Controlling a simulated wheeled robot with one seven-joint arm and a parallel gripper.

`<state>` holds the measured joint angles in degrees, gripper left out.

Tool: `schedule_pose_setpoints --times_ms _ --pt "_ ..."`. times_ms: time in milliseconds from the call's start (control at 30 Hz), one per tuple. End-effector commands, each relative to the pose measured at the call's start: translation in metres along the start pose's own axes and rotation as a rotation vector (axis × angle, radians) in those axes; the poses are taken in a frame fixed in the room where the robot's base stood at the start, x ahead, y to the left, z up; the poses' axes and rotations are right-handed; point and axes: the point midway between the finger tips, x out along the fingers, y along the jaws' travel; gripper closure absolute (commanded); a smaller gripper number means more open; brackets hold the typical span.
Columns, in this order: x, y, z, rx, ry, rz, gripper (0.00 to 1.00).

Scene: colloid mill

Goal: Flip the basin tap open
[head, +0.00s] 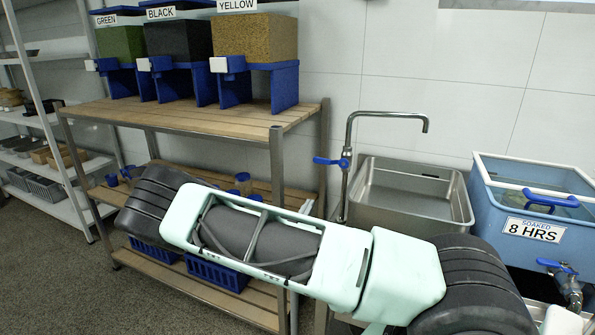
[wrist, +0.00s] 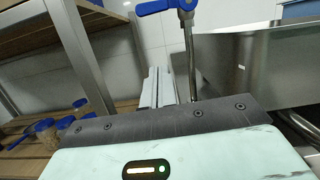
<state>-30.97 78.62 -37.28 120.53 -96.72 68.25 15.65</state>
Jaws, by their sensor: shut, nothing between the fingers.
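The basin tap (head: 346,165) is a metal pipe with a bent spout, standing at the left edge of the steel basin (head: 470,200). Its blue lever (head: 330,161) points left, roughly level. In the wrist view the blue lever (wrist: 155,7) is at the top edge, above the metal pipe (wrist: 190,55). My gripper (wrist: 157,72) is shut and empty, below the lever and just left of the pipe, apart from the lever in that picture. In the head view my arm hides most of the gripper.
A wooden-shelved rack (head: 180,117) stands at the left with coloured blocks on blue stands. Blue-lidded jars (head: 243,183) sit on its lower shelf. A blue tank (head: 480,205) labelled "SOAKED 8 HRS" is right of the basin. The rack's steel post (head: 278,170) stands left of the tap.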

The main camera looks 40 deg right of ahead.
Motion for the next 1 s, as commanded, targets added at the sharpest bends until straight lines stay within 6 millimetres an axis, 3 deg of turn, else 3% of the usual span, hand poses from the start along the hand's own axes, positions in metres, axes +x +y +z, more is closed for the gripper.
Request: schedule_pose_setpoints --times_ms 367,533,1000 --pt "0.002 0.002 0.0 -0.007 -0.007 0.013 1.0" --pt "0.012 0.001 0.001 -0.007 -0.006 0.009 1.0" --pt "0.102 0.001 0.002 -0.006 -0.006 0.008 1.0"
